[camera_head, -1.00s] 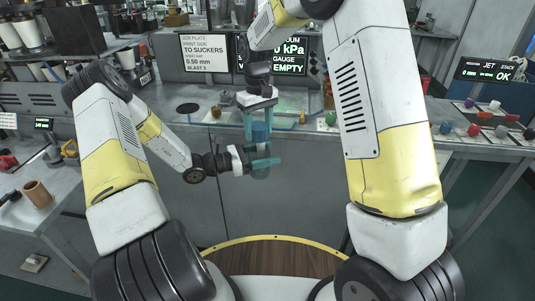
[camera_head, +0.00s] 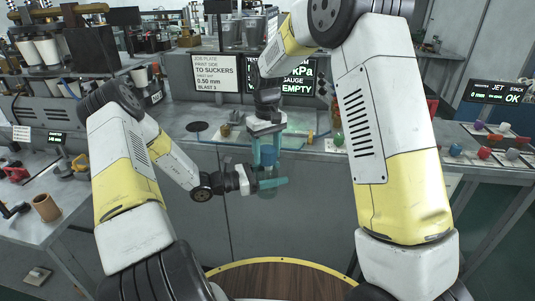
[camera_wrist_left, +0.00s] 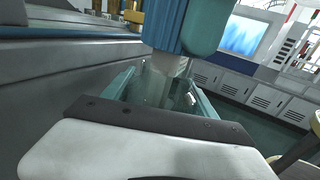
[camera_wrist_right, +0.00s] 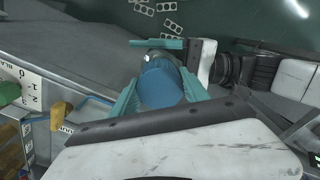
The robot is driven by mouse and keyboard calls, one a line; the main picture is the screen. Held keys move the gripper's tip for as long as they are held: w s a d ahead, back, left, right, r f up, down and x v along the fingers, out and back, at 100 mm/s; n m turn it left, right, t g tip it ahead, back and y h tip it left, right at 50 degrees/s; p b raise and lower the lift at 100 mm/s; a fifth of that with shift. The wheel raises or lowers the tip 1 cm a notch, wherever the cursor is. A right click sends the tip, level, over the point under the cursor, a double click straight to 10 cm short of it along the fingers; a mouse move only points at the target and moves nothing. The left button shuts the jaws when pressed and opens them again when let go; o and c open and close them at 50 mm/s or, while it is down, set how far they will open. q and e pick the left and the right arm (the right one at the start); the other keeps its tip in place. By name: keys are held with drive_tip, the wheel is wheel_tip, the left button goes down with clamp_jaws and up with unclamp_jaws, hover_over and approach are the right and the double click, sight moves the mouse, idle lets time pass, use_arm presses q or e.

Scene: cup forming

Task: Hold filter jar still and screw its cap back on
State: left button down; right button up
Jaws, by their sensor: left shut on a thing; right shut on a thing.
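The clear filter jar (camera_wrist_left: 158,78) is upright between the teal fingers of my left gripper (camera_wrist_left: 155,92), which is shut on it from the side. Its blue cap (camera_wrist_right: 160,85) is directly above it, in line with the jar's mouth. My right gripper (camera_wrist_right: 160,94) is shut on the cap from above. In the head view the left gripper (camera_head: 268,184) is just below the right gripper (camera_head: 266,152), both in front of the bench. A pale neck shows under the cap's edge in the left wrist view. How far the threads engage cannot be told.
The bench's grey front (camera_head: 310,195) stands close behind the grippers. A yellow-brown fitting (camera_wrist_right: 61,115) and a green knob (camera_head: 338,139) sit on the bench. A brown cylinder (camera_head: 46,207) stands on the left side table. Small coloured parts lie on the right table.

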drive_tip(key=shift+f, duration=0.85)
drive_tip(key=shift+f, duration=0.55)
